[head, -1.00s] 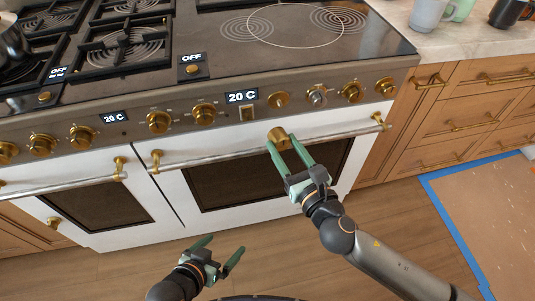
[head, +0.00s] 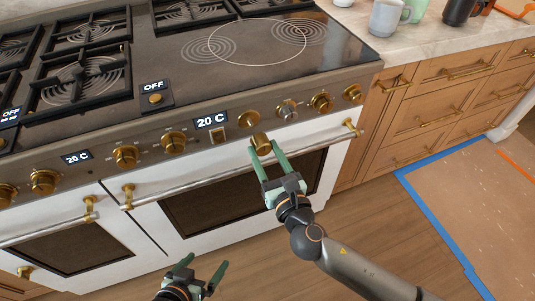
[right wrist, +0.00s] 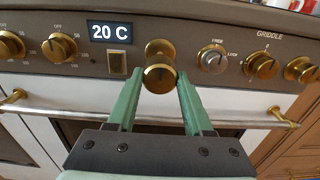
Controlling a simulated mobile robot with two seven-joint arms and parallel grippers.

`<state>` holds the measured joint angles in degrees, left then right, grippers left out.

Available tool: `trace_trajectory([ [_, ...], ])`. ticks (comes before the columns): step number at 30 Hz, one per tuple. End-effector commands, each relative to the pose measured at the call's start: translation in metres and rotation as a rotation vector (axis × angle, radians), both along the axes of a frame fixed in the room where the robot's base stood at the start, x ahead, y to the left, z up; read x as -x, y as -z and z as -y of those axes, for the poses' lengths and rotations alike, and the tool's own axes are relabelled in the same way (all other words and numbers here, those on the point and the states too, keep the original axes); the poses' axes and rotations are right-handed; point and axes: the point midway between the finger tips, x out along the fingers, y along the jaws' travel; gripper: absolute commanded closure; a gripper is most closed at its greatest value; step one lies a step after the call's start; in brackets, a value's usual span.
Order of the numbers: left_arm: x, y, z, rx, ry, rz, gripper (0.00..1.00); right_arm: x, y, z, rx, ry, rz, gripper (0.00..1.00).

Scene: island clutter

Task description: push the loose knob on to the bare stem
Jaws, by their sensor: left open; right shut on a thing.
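The loose brass knob (head: 261,143) is between the fingertips of my right gripper (head: 264,152), in front of the oven's control panel. In the right wrist view the knob (right wrist: 160,77) faces the camera, held between the two green fingers. Just behind and above it is a round brass fitting (right wrist: 160,47) on the panel, partly covered by the knob; it also shows in the head view (head: 249,119). I cannot tell whether a bare stem sticks out of it. A silver round fitting (right wrist: 213,58) sits to its right. My left gripper (head: 203,277) is open and empty, low before the oven.
Several brass knobs (head: 174,143) line the panel either side, with a 20 C display (head: 211,121) and a small switch (head: 218,134) to the left. The oven handle bar (head: 230,172) runs below the held knob. Mugs (head: 385,16) stand on the right counter.

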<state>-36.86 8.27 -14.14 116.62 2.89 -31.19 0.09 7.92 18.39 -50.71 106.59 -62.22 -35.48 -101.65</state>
Motion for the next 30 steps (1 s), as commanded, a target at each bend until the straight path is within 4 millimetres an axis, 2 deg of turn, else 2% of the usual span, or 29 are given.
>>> trace_trajectory([
  [12,0.0,0.0,0.001,-0.001,0.002,-0.004,0.0,-0.028,0.0,-0.01,0.0,0.0,0.001,1.0],
  [30,-0.001,-0.003,0.001,0.0,0.003,-0.001,0.0,-0.042,0.0,-0.013,0.0,0.001,-0.001,1.0],
])
